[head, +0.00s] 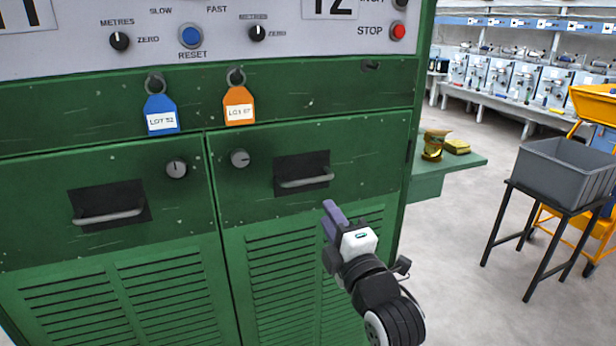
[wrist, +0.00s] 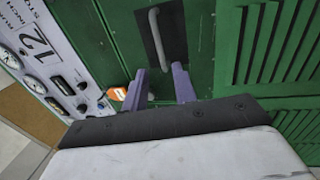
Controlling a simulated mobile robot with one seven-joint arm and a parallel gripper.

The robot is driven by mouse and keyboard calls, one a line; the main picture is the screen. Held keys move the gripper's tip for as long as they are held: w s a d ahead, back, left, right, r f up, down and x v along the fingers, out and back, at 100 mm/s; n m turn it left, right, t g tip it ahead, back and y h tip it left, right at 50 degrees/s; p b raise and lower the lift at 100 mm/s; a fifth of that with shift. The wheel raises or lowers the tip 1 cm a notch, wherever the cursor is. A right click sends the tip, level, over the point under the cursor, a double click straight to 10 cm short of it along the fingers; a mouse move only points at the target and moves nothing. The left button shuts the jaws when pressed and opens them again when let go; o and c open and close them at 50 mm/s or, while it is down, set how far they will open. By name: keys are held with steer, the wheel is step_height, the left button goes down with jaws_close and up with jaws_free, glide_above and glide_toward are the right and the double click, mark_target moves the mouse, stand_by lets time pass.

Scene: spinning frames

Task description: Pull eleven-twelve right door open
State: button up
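The right door (head: 375,150) of the green cabinet is closed, with louvres below. Its grey bar handle (head: 306,182) sits in a dark recess at the upper part of the door. My gripper (head: 331,214) is just below and right of the handle in the head view. In the wrist view my gripper (wrist: 160,86) has its two purple fingers apart with nothing between them. The handle (wrist: 155,40) lies ahead of the fingertips, apart from them, with its bar pointing between them. A round knob (head: 239,158) is at the door's upper left.
The closed left door (head: 40,180) has its own handle (head: 108,216). A blue tag (head: 161,115) and an orange tag (head: 239,106) hang above the doors. A green side shelf (head: 470,165) and a grey bin (head: 565,165) on a stand are to the right, with open floor between.

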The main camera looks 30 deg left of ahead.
mark_target(308, 182)
steer(key=p+x, duration=0.2)
steer(key=x, duration=0.3)
steer(key=p+x, duration=0.3)
steer(key=x, duration=0.2)
steer(key=shift+a+r, duration=0.15)
steer(key=shift+r, duration=0.1)
steer(key=shift+p+x, duration=0.3)
steer(key=shift+x, duration=0.5)
steer(key=shift+f, duration=0.2)
jaws_close()
